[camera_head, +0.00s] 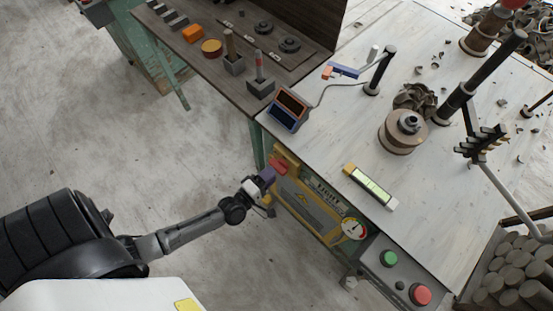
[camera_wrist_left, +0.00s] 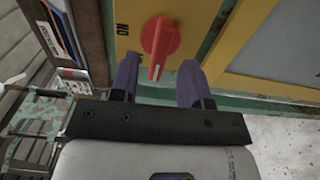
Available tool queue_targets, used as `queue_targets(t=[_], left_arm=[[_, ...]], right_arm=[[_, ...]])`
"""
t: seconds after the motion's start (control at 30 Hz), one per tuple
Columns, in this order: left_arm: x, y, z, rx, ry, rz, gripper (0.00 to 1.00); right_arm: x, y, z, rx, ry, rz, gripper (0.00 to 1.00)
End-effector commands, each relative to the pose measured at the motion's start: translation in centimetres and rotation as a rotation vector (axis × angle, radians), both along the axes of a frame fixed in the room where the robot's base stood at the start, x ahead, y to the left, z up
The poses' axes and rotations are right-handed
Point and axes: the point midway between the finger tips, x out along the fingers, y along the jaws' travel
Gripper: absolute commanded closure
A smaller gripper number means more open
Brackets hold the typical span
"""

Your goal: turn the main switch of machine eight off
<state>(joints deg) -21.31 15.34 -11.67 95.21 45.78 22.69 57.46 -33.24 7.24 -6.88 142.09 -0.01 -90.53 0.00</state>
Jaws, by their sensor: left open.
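The main switch is a red rotary knob (camera_wrist_left: 160,36) on a yellow plate, with a white mark on its handle pointing down in the left wrist view. Lettering reading ON, upside down, is beside it. In the head view the red knob (camera_head: 281,165) shows at the upper left corner of the machine's yellow front panel. My left gripper (camera_head: 266,181) is at this corner. In the left wrist view its two purple fingers (camera_wrist_left: 158,74) are open, one on each side of the knob's lower handle. There are visible gaps; I cannot tell the depth. My right gripper is not in view.
The yellow panel has a dial gauge (camera_head: 354,229). A control box with a green button (camera_head: 389,258) and a red button (camera_head: 421,295) is at its right. The pale worktop (camera_head: 320,140) above holds a digital display (camera_head: 288,109) and a green level (camera_head: 370,187). Open floor lies left.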

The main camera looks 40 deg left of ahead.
Motion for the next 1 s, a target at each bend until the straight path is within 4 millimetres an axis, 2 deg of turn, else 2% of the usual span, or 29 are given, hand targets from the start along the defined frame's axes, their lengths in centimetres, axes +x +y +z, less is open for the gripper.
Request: queue_targets(t=[0.03,0.2,0.5,0.7,1.0], left_arm=[[-1.3,0.0,0.0,0.001,0.005,-0.002,0.57],[-4.6,0.1,0.1,0.001,0.004,-0.001,0.57],[-8.6,0.1,0.0,0.000,0.001,-0.001,0.57],[-9.6,0.1,0.0,-0.001,0.001,-0.001,0.57],[-9.7,0.1,0.0,-0.001,0.000,0.000,0.57]], right_arm=[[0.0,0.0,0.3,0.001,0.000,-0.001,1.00],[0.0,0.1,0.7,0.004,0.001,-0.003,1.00],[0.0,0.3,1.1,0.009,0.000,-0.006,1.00],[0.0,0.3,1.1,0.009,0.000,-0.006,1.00],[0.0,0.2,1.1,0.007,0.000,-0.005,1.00]])
